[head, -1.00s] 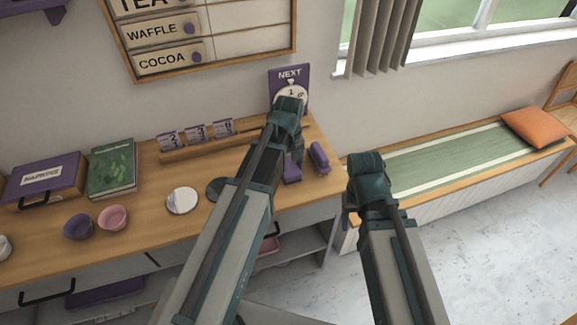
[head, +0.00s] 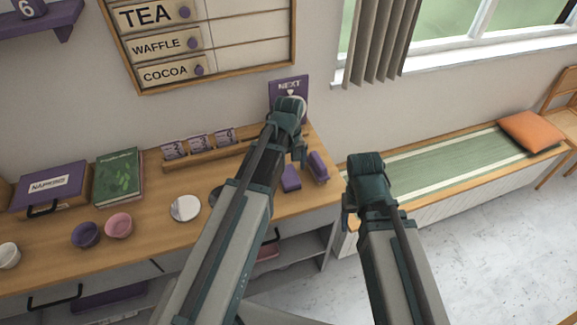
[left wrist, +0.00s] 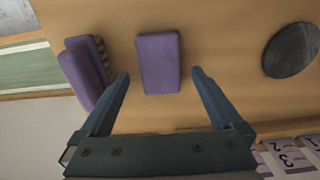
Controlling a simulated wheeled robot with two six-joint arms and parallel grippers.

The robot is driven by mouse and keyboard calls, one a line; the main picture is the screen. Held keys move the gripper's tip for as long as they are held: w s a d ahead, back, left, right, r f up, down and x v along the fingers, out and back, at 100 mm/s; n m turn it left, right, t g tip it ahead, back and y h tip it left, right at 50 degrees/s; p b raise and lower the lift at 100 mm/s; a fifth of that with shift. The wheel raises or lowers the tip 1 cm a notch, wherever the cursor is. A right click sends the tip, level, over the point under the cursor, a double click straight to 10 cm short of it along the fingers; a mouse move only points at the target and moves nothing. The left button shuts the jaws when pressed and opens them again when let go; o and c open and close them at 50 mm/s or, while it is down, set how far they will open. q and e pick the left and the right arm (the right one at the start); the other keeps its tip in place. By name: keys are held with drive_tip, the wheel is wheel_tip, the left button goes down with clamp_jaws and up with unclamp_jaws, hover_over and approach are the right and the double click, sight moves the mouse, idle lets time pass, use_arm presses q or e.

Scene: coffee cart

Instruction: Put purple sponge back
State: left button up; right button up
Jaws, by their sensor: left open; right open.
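The purple sponge (head: 291,179) is a plain block lying on the wooden counter near its right end. It also shows in the left wrist view (left wrist: 158,62), flat on the counter. My left gripper (head: 297,152) is open and empty above the counter by the sponge. In the left wrist view its two fingers (left wrist: 160,76) stand apart, one on each side of the sponge's near end in the picture, with gaps and no contact seen. My right gripper (head: 349,212) is open, out past the counter's right end, and its fingers are mostly hidden.
A purple brush with bristles (head: 318,167) lies close beside the sponge; it also shows in the left wrist view (left wrist: 85,74). A dark disc (left wrist: 291,51) lies on the other side. A card rack (head: 210,152) and a NEXT sign (head: 289,87) stand behind.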

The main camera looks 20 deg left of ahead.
sight(288, 174)
use_arm(q)
wheel_tip(288, 174, up, 8)
drive_tip(key=p, duration=0.7)
drive_tip(key=s+d+m+y, duration=0.1)
drive_tip(key=s+d+m, duration=0.9)
drive_tip(key=s, duration=0.4)
drive_tip(key=shift+s+d+r+m, duration=0.15)
drive_tip(key=shift+d+m, duration=0.1)
drive_tip(key=shift+m, duration=0.05)
